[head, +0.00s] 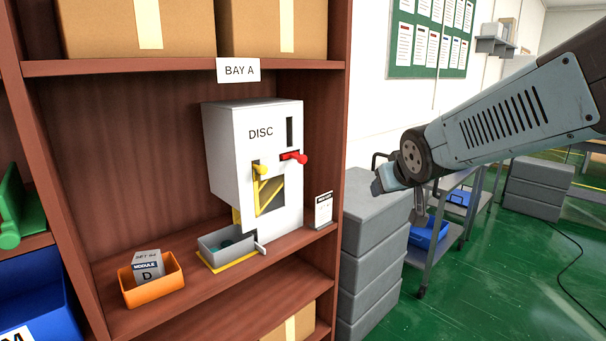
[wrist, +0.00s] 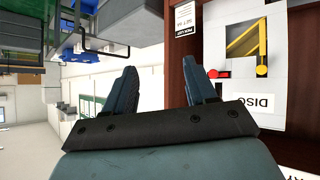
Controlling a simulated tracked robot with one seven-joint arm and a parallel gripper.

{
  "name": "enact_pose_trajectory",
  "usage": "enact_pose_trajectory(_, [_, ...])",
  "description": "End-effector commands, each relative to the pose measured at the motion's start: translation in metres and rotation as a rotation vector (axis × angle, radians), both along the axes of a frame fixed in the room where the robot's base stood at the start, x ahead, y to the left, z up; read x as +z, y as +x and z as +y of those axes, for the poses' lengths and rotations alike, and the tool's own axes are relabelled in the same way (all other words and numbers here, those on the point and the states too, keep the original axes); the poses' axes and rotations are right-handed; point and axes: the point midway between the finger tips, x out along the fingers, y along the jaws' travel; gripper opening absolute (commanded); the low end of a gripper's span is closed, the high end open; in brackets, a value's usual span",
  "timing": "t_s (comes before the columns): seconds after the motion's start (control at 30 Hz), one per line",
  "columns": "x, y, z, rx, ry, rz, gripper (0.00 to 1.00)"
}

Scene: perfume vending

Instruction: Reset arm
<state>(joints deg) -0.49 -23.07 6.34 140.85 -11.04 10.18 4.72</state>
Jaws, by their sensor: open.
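My gripper (wrist: 162,82) is open, with its two dark blue fingers apart and nothing between them in the wrist view. In the head view my gripper (head: 386,180) is in the air right of the shelf, in front of grey stacked drawers. The white DISC machine (head: 226,150) stands on the shelf to its left, apart from it. The machine has a red knob (head: 301,158), a yellow lever (head: 260,170) and a grey tray (head: 226,244) at its base.
An orange bin (head: 152,290) holding a module box (head: 147,264) stands on the shelf left of the machine. The shelf's right upright (head: 345,120) lies between machine and gripper. Grey drawers (head: 375,240) and a cart (head: 450,230) with blue bins stand on the green floor.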

Motion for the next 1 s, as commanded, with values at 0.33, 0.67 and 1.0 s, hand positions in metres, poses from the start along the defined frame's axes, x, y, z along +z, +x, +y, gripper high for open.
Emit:
enact_pose_trajectory(0.33, [0.001,-0.124,-0.043,-0.156,0.062,0.28,0.56])
enact_pose_trajectory(0.67, [-0.004,-0.183,-0.047,-0.178,0.115,0.42,0.56])
enact_pose_trajectory(1.0, [-0.004,-0.184,-0.047,-0.178,0.116,0.423,0.56])
